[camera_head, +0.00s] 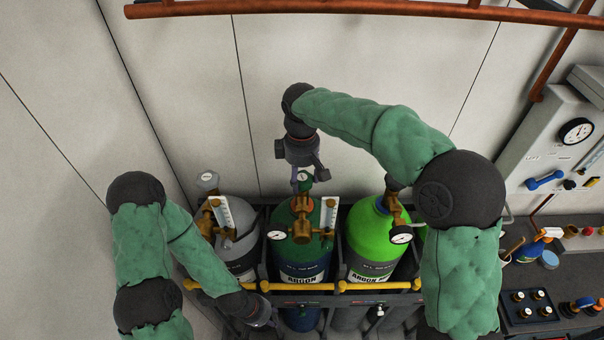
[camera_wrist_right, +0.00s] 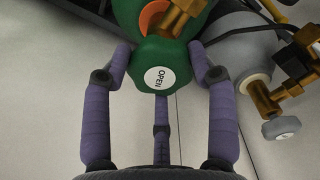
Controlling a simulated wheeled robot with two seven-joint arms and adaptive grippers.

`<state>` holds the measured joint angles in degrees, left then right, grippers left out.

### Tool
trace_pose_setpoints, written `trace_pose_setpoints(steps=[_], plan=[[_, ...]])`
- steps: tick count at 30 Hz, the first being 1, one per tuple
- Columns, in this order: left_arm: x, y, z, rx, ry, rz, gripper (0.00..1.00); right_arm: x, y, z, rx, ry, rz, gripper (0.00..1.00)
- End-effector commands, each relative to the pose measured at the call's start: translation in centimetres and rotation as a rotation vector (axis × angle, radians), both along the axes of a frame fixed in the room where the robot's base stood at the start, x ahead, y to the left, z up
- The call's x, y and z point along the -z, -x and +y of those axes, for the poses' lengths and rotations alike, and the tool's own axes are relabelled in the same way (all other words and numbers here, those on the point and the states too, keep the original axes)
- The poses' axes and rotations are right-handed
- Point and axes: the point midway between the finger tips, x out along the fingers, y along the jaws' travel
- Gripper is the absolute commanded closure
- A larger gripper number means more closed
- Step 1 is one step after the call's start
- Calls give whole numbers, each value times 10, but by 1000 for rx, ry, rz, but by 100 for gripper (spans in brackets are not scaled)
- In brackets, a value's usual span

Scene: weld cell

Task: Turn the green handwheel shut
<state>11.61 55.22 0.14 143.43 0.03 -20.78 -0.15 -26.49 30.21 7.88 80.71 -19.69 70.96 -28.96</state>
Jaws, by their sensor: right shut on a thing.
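The green handwheel (camera_head: 304,177) sits on top of the middle dark green argon cylinder (camera_head: 284,218). In the right wrist view the handwheel (camera_wrist_right: 160,77) shows a round white label reading OPEN. My right gripper (camera_head: 304,176) comes from above and is shut on the handwheel. In the right wrist view its purple fingers (camera_wrist_right: 165,75) touch the wheel's left and right sides, with another finger below. My left gripper (camera_head: 264,315) is low at the cylinder rack's front, near the yellow rail; its fingers are too hidden to judge.
A grey cylinder (camera_head: 241,238) stands to the left and a bright green cylinder (camera_head: 370,232) to the right, both with brass regulators. A yellow rail (camera_head: 320,287) runs across the rack's front. A bench (camera_head: 530,284) with tools is at the right.

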Motion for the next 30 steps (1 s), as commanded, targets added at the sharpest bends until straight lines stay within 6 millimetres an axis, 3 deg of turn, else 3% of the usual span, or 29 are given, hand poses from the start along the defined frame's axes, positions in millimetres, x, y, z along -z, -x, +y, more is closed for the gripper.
trace_pose_setpoints(steps=[30], plan=[[-23, 0, 0, 0, 0, 0, 60, 1, 1, 0, 960, 2, 3, 75]])
